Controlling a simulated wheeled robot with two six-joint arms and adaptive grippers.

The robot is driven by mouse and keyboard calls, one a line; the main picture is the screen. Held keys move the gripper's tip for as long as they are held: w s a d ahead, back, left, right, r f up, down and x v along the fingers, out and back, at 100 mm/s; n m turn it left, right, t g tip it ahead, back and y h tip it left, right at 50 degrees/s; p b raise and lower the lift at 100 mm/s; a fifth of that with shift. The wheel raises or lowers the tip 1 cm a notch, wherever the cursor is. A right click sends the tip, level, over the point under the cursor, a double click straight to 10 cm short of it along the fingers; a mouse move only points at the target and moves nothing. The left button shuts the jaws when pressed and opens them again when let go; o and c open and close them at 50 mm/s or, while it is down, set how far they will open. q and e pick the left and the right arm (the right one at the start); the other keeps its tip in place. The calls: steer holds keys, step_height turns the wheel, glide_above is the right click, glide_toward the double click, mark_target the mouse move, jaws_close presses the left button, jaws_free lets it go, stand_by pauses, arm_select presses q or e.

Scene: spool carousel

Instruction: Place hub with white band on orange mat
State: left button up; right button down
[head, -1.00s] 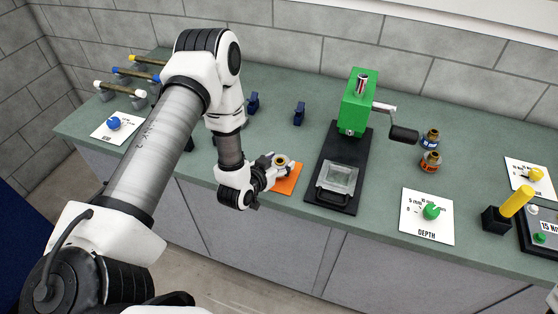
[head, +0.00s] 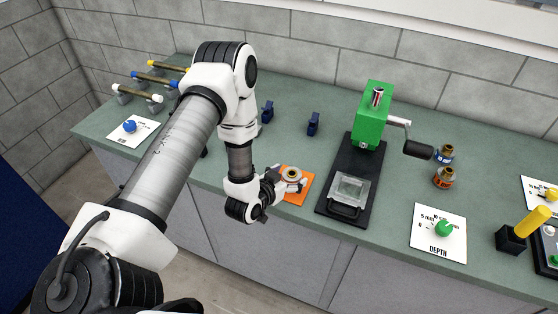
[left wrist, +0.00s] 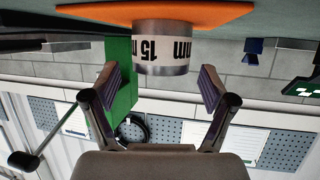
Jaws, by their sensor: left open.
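The hub with the white band (head: 291,173) stands upright on the orange mat (head: 298,197). In the left wrist view, which is upside down, the hub (left wrist: 165,50) shows "15" and "mm" on its white band, and its base meets the mat (left wrist: 80,12). My left gripper (head: 287,181) is low at the mat's left side, by the hub. In the left wrist view its two fingers (left wrist: 158,72) are spread wide, one on each side of the hub, with gaps to it. My right gripper is not in view.
A green press (head: 372,130) on a black base (head: 340,208) stands right of the mat. Hubs with a blue band (head: 445,155) and an orange band (head: 443,180) stand farther right. A depth card with a green knob (head: 440,245) lies near the front edge.

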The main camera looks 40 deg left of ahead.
arm_select(q)
steer(key=f+b+v, duration=0.1)
steer(key=b+v, duration=0.1)
steer(key=v, duration=0.8)
steer(key=s+d+f+g+b, duration=0.2)
steer(key=s+d+f+g, duration=0.2)
steer(key=s+f, duration=0.5)
steer(key=s+d+f+g+b, duration=0.3)
steer(key=s+d+f+g, duration=0.1)
steer(key=s+f+g, duration=0.5)
step_height(320, 180, down, 3)
steer(key=shift+s+d+r+g, duration=0.3)
steer(key=shift+s+d, duration=0.1)
steer(key=shift+s, duration=0.25)
steer(key=shift+s, duration=0.1)
